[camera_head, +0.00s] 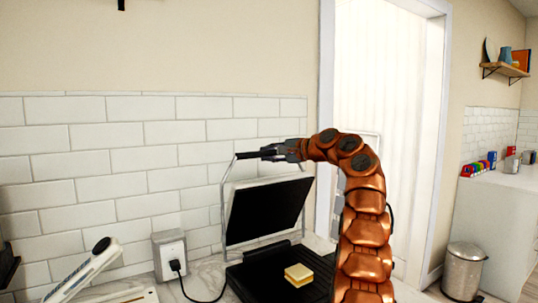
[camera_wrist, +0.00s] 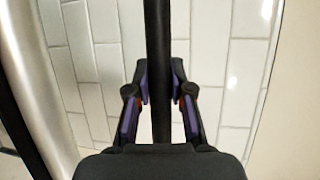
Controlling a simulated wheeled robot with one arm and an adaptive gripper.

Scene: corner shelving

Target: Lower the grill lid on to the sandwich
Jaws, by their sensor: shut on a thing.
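The grill lid (camera_head: 262,210) is raised and stands tilted above the black lower plate (camera_head: 257,281). Its metal arms run up to a dark handle (camera_head: 247,155). The sandwich (camera_head: 298,275), pale yellow and square, lies on the lower plate towards its right, uncovered. My gripper (camera_head: 273,152) is at the handle, above the lid's top edge. In the wrist view the handle (camera_wrist: 159,45) passes between the fingers of my gripper (camera_wrist: 160,95), which is shut on it.
A socket box (camera_head: 169,252) with a black plug and cord stands left of the grill. A white handset-like device (camera_head: 82,272) leans at the far left. White wall tiles (camera_head: 110,160) are close behind the lid. A metal bin (camera_head: 463,270) stands far right.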

